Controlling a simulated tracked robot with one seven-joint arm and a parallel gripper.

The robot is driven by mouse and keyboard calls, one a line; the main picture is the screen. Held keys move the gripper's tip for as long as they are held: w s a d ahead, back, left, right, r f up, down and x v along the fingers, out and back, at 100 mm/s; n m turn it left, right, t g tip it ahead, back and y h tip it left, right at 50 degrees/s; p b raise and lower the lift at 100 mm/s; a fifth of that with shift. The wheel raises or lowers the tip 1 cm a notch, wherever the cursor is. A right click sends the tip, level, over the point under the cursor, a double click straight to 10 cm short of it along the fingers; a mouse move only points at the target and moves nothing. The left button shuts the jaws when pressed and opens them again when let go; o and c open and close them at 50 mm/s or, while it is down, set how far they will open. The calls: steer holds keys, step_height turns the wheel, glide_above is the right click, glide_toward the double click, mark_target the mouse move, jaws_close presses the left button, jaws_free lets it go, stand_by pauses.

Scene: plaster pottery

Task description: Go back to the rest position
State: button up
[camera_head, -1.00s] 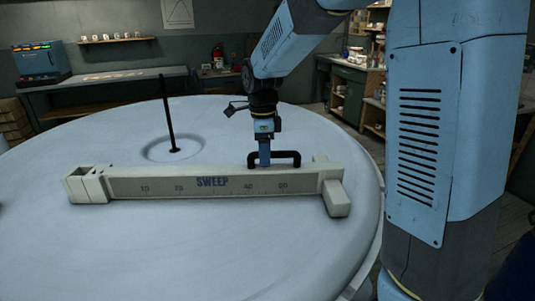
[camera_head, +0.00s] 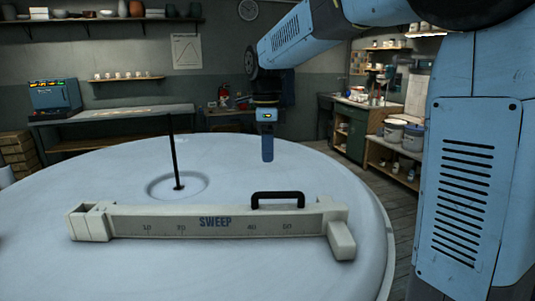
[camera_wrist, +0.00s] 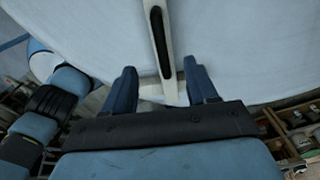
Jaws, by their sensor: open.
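My gripper (camera_head: 267,150) is raised above the round white table in the head view, clear of everything. In the wrist view its two blue fingers (camera_wrist: 163,88) stand apart with nothing held between them. Below it lies the long off-white sweep bar (camera_head: 180,226), marked SWEEP with a number scale. Its black handle (camera_head: 278,196) stands free on top, apart from my fingers. The bar and its handle (camera_wrist: 160,42) also show in the wrist view, running away past the fingers. A block crosses the bar's right end.
The round white table (camera_head: 120,180) fills the foreground. A thin black post (camera_head: 175,155) rises from a shallow ring in it, behind the bar. A bench (camera_head: 100,115) with a blue box (camera_head: 54,95) stands at the back left, and shelves with tubs (camera_head: 400,135) at the right.

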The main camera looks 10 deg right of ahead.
steer(key=shift+d, duration=0.1)
steer(key=s+d+r+n+t+y, duration=0.1)
steer(key=s+d+n+t, duration=0.1)
steer(key=s+d+n, duration=0.7)
steer(key=s+d+f+n+t, duration=0.1)
steer(key=s+d+f+n, duration=0.1)
steer(key=s+n, duration=0.3)
steer(key=s+d+f+n+t, duration=0.2)
steer(key=s+d+n, duration=0.2)
steer(key=s, duration=0.5)
steer(key=shift+d+n+t+h, duration=0.3)
steer(key=shift+n+h, duration=0.1)
steer(key=shift+n, duration=0.1)
steer(key=shift+s, duration=0.1)
steer(key=shift+c, duration=0.4)
steer(key=shift+c, duration=0.8)
steer(key=shift+a, duration=0.15)
steer(key=shift+c, duration=0.2)
